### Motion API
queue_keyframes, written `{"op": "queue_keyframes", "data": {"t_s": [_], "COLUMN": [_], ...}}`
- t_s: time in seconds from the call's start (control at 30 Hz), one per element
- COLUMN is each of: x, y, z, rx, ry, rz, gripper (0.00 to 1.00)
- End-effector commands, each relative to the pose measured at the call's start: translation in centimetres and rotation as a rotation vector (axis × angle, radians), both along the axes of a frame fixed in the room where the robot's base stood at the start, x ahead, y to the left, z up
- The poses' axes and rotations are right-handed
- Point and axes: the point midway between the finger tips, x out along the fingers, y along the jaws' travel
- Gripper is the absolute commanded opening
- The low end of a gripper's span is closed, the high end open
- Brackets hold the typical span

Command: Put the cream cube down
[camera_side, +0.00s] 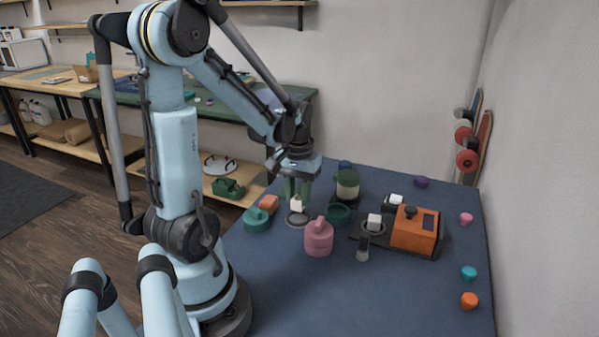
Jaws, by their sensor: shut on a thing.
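The cream cube (297,205) is small and pale and is held low above the blue table, over or at a round dark-rimmed disc (297,219). My gripper (296,192) points down with its greenish fingers shut on the cube. I cannot tell whether the cube touches the disc.
A pink lidded pot (319,238) stands close to the right of the disc. A teal lidded piece (256,220) and an orange block (269,203) lie to the left. The front table is clear.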

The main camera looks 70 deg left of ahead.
Motion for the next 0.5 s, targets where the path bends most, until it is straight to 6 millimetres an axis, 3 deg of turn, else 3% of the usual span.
{"op": "queue_keyframes", "data": {"t_s": [0.2,0.5], "x": [0.0,0.0], "y": [0.0,-0.1], "z": [-2.4,-3.0], "rx": [0.0,0.0], "ry": [0.0,0.0], "rz": [0.0,0.001], "gripper": [0.03,0.03]}}
